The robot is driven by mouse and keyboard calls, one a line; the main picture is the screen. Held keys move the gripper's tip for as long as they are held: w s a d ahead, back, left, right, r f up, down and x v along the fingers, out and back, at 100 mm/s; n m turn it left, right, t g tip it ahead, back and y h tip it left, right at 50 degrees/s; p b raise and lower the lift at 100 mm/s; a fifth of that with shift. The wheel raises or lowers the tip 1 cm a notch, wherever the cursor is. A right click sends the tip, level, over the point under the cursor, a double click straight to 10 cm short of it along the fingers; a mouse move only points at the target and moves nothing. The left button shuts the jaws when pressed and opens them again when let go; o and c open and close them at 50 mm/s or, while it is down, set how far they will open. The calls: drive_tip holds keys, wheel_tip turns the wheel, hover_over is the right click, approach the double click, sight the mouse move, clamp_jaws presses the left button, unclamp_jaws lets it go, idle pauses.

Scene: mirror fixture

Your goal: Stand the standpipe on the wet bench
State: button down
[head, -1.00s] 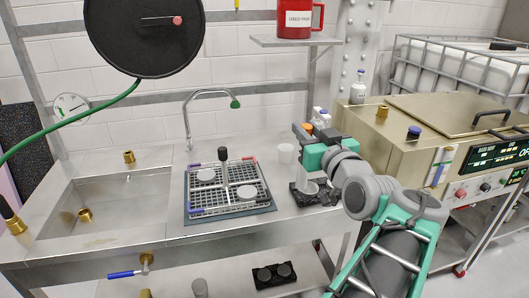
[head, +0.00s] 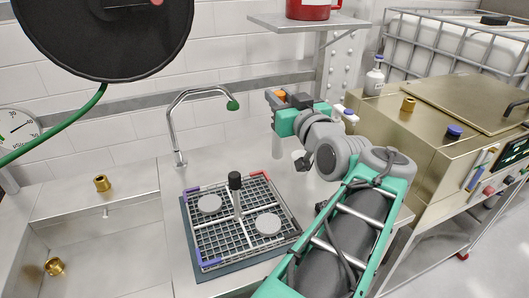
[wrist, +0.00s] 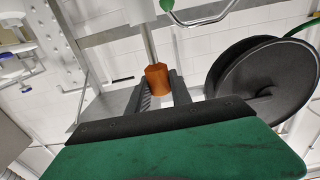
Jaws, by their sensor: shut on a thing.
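My gripper (head: 279,101) is shut on the standpipe's orange top (head: 280,95), at the back right of the wet bench (head: 150,210). In the wrist view the fingers (wrist: 160,88) stand on both sides of the orange collar (wrist: 157,78), and a grey pipe (wrist: 148,40) runs out from it. In the head view the grey pipe (head: 277,147) hangs below the gripper, roughly upright. Its lower end appears to be above the bench top, but the exact gap cannot be told.
A wire rack (head: 205,250) with a black-topped post (head: 235,182) stands left of my arm. A tap (head: 172,130) rises behind it. Brass fittings (head: 102,183) sit around the sink (head: 95,245). A hose reel (head: 105,30) overhangs the upper left.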

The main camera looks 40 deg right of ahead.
drive_tip(key=w+d+f, duration=0.9)
drive_tip(key=w+f, duration=0.1)
drive_tip(key=f, duration=0.3)
drive_tip(key=shift+w+f+b, duration=0.2)
drive_tip(key=shift+w+b, duration=0.1)
drive_tip(key=shift+b, duration=0.1)
drive_tip(key=c, duration=1.1)
unclamp_jaws()
drive_tip(key=shift+r, duration=0.1)
drive_tip(key=shift+c, duration=0.2)
drive_tip(key=v, duration=1.2)
drive_tip(key=shift+r+b, duration=0.2)
drive_tip(key=shift+b, duration=0.15)
